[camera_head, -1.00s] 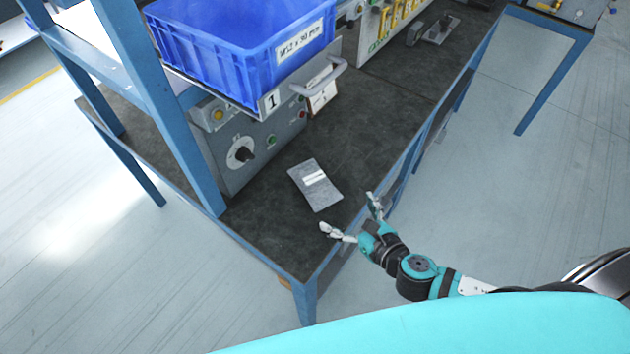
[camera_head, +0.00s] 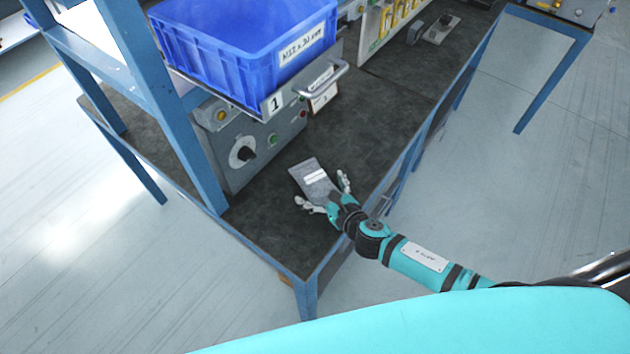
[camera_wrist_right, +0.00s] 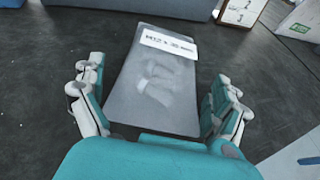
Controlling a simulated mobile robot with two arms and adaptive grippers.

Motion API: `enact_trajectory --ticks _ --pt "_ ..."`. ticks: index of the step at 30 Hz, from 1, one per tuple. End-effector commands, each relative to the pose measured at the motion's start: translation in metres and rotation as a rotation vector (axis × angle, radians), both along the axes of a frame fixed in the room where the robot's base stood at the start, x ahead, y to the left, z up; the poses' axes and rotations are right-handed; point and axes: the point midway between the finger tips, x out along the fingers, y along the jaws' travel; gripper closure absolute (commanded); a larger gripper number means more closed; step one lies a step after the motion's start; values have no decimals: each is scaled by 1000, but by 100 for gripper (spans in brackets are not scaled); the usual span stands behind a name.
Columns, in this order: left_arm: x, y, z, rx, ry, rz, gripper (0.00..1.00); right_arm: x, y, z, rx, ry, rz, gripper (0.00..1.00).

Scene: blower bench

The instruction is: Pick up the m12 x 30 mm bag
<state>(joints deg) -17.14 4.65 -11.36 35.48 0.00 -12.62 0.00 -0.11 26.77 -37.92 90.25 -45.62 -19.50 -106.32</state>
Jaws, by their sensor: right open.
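The m12 x 30 mm bag (camera_head: 311,175) is a flat grey, see-through packet with a white label, lying on the dark bench top (camera_head: 377,132). In the right wrist view the bag (camera_wrist_right: 160,95) lies between the two fingers, its printed label toward the far end. My right gripper (camera_head: 325,192) is open, its fingers on either side of the bag's near part. The fingers appear apart from the bag's edges, and the palm hides its near end. My left gripper is not in view.
A blue crate (camera_head: 213,65) labelled M12 x 30 mm sits on a raised shelf behind the bag. Below it is a grey control box (camera_head: 238,150) with a knob and buttons. A blue post (camera_head: 170,110) stands left. The bench right of the bag is clear.

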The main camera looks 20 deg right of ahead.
Motion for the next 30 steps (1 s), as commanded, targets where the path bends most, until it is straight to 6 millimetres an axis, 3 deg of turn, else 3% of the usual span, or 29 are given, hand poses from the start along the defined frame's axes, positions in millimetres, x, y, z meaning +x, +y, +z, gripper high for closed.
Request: enact_trajectory --ticks 4,18,21,30 --pt "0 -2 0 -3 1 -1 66 0 0 0 0 0 0 1" --pt "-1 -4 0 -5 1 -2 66 -1 0 0 1 0 0 63" --pt "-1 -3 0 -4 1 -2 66 0 0 2 1 -3 1 72" --pt "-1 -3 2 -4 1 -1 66 1 0 6 0 -5 0 72"
